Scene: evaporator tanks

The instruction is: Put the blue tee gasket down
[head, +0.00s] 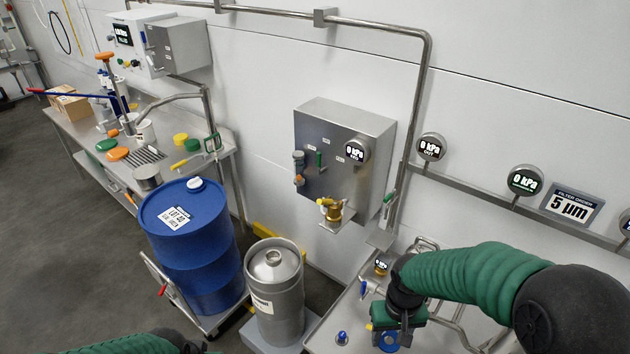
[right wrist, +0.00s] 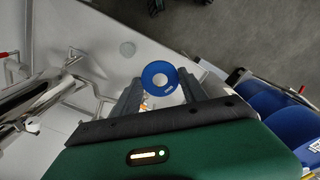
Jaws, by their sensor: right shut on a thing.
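The blue tee gasket (right wrist: 148,74) is a flat blue ring with a round centre hole and a small pale label. In the right wrist view it sits between the fingertips of my right gripper (right wrist: 160,84), which is shut on it. In the head view my right gripper (head: 387,334) points down over the steel bench at lower right, and part of the blue gasket (head: 391,346) shows at its tips. I cannot tell the gap between gasket and bench. My left arm shows at the bottom edge of the head view; its gripper (head: 193,349) is mostly cut off, its jaws unclear.
The steel bench (head: 325,327) has a small blue-topped fitting (head: 342,337) left of the gripper and pipework behind and right. A steel keg (head: 275,295) and blue drum (head: 195,245) stand to the left. A grey wall box (head: 340,135) hangs behind.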

